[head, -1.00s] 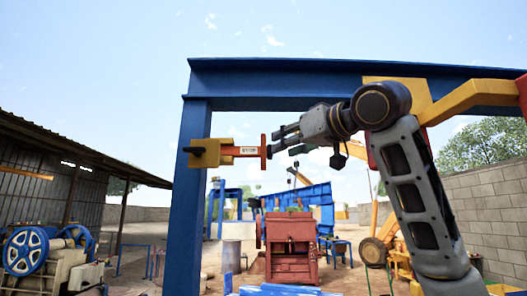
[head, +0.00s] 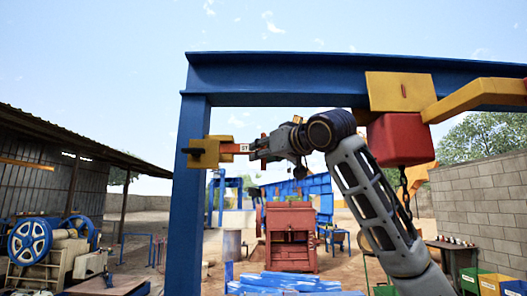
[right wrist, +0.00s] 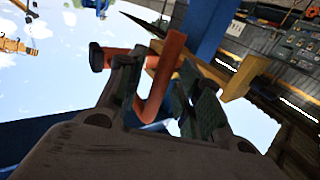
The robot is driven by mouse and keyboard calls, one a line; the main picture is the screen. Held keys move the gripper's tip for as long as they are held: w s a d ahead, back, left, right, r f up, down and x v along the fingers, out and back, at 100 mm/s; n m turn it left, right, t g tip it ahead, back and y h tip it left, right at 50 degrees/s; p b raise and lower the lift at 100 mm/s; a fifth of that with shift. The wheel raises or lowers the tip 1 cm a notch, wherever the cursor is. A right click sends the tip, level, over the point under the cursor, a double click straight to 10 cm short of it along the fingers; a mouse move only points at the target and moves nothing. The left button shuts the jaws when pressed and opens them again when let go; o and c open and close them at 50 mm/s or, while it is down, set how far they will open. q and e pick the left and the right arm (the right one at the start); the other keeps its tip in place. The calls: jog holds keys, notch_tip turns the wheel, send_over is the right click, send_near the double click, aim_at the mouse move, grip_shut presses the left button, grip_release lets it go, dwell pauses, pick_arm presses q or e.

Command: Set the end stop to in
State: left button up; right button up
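The end stop is a yellow bracket (head: 207,152) on the blue left post, with an orange-red labelled bar (head: 238,148) pointing right and ending in a crosswise handle. My right gripper (head: 268,148) is at the handle end of the bar and partly hides the handle and the label. In the right wrist view the orange-red handle (right wrist: 160,80) lies between my two fingers (right wrist: 160,85). The fingers stand apart, with a gap visible beside the handle. Whether one finger touches it is unclear. My left gripper is not in view.
A blue crossbeam (head: 300,80) runs above my right arm. A red block (head: 399,139) with a chain hangs from its yellow arm at right. A red machine (head: 290,235) stands beyond on the ground. Open air surrounds the bar's right end.

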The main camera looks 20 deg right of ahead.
grip_shut()
dwell(0.3)
jog(key=a, duration=0.2)
jog(key=w+a, duration=0.1)
jog(key=a, duration=0.1)
jog(key=shift+w+a, duration=0.15)
jog(key=shift+a, duration=0.15)
dwell(0.4)
grip_release()
jog(key=shift+d, duration=0.1)
